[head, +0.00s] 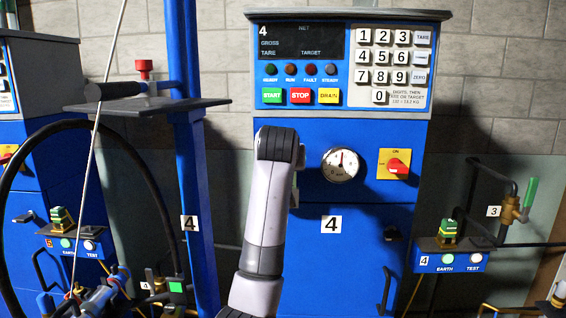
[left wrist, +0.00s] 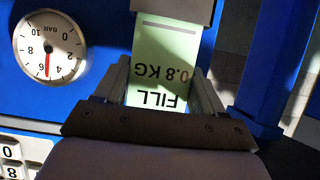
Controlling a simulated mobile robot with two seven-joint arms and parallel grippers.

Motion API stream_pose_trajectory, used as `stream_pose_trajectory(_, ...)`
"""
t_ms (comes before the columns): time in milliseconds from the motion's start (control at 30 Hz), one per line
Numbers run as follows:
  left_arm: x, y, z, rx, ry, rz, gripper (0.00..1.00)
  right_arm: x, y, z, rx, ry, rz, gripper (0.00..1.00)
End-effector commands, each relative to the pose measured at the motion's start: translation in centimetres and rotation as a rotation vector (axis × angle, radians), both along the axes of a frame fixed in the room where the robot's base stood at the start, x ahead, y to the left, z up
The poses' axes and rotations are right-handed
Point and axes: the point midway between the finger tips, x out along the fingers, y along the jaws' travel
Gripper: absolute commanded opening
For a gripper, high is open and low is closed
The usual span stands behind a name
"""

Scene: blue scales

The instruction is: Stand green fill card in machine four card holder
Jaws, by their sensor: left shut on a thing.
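The green fill card (left wrist: 163,60) shows in the left wrist view, pale green, with FILL and 0.8 KG upside down. My left gripper (left wrist: 165,82) is shut on it, one finger at each side. The card's far end meets a grey holder part (left wrist: 178,8) at the picture's top edge; I cannot tell how deep it sits. In the head view my left arm stands before machine four (head: 330,270), left of its pressure gauge (head: 341,164), and hides the card and most of the holder. My right gripper is not in view.
Machine four's keypad (head: 390,65), coloured buttons (head: 300,96) and red-yellow switch (head: 397,165) are close to the arm. A blue post (head: 190,220) stands left of it. An earth/test box (head: 448,262) and a valve (head: 512,210) are at the right.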

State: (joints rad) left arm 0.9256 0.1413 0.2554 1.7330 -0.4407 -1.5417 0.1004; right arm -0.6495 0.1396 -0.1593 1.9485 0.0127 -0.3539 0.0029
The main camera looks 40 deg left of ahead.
Motion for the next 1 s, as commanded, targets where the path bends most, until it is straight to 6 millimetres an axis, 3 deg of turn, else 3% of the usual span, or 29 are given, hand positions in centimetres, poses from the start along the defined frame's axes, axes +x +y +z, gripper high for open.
stream_pose_trajectory(1000, 0.0, 0.0, -1.2, 0.001, -0.001, 0.0, 0.4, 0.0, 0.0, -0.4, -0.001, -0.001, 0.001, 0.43)
